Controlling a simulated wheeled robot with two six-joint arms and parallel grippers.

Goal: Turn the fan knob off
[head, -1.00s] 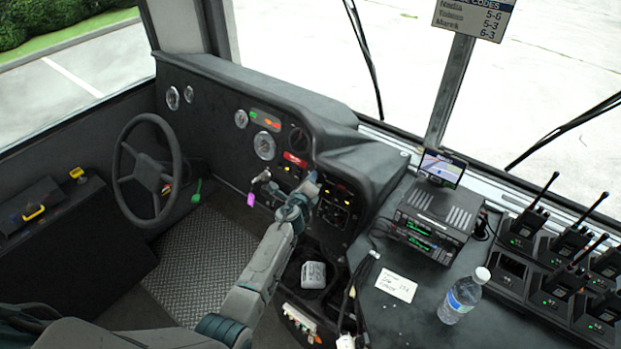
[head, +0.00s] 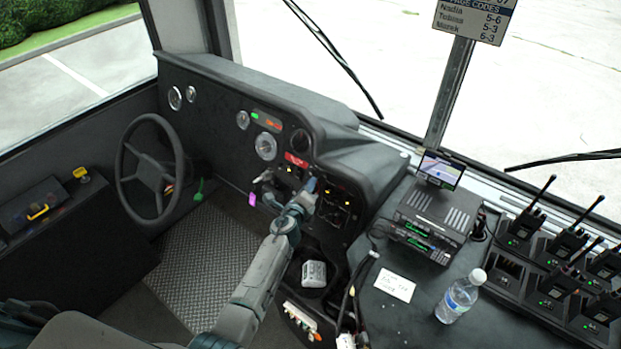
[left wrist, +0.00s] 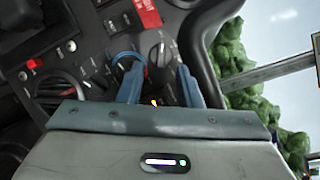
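My left gripper (head: 303,192) reaches the dashboard panel, close to the red label and the small lit switches. In the left wrist view my left gripper (left wrist: 157,72) has its two blue fingers apart, with nothing held between them. A dark rotary knob with a pale pointer (left wrist: 160,52) lies just beyond the gap between the fingertips; I cannot read its label or tell whether it is touched. The left fingertip overlaps a round, blue-edged part of the panel. In the head view much of this panel area is hidden by the gripper. My right gripper is not in view.
The steering wheel (head: 150,170) stands left of my arm, and a purple tag (head: 252,198) hangs near the gripper. A radio unit (head: 432,222), a water bottle (head: 460,296) and several handheld radios in chargers (head: 556,262) occupy the right-hand counter.

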